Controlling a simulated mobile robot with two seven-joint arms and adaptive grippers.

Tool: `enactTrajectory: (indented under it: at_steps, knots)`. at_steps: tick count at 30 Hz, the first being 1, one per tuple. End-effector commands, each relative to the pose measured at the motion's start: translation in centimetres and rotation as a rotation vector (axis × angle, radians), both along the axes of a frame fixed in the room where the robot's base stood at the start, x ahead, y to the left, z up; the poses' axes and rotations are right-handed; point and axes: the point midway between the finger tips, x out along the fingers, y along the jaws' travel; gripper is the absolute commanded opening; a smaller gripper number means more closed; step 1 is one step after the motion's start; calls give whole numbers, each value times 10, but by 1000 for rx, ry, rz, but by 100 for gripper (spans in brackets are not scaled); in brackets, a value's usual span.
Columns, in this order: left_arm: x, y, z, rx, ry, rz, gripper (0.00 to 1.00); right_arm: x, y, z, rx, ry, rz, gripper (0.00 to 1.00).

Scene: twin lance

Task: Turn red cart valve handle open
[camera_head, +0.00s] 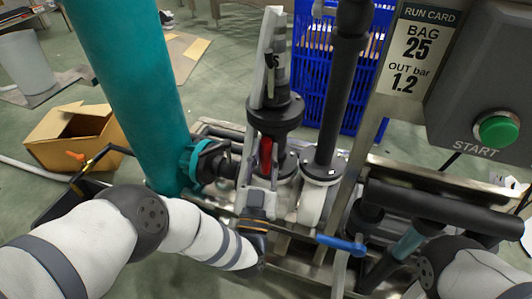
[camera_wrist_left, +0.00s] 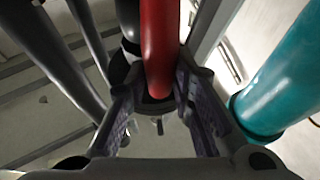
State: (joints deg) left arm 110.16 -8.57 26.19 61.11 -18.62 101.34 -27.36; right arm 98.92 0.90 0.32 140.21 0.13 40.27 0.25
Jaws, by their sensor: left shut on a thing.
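The red valve handle (camera_head: 266,152) shows as a short red bar in the head view, among dark flanged pipe fittings on the cart. My left gripper (camera_head: 261,178) reaches it from below and is shut on it. In the left wrist view the red handle (camera_wrist_left: 160,45) comes down from the top between the two dark fingers of the gripper (camera_wrist_left: 158,92), with its lower end between the pads. The valve body behind the handle is partly hidden. My right arm shows at the lower right of the head view, but its gripper is out of the picture.
A thick teal pipe (camera_head: 130,80) stands left of the valve. A blue lever (camera_head: 340,243) lies to its lower right. A grey box with a green START button (camera_head: 498,130) is at the right. A blue crate (camera_head: 312,95) and an open cardboard box (camera_head: 75,138) stand behind.

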Motion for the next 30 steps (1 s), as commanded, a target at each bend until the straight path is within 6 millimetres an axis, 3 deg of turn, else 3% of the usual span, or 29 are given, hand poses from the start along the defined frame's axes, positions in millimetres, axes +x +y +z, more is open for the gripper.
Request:
enactTrajectory:
  at_steps: [17,18,20,30]
  knots:
    - [0,1,0,-29,10,1,0,0,0,0,0,-1,0,40]
    - [0,1,0,-29,10,1,27,0,0,0,0,-1,0,40]
    - [0,1,0,-29,10,1,40,0,0,0,0,-1,0,40]
    - [-3,1,-2,-27,10,0,42,0,0,1,0,-1,0,40]
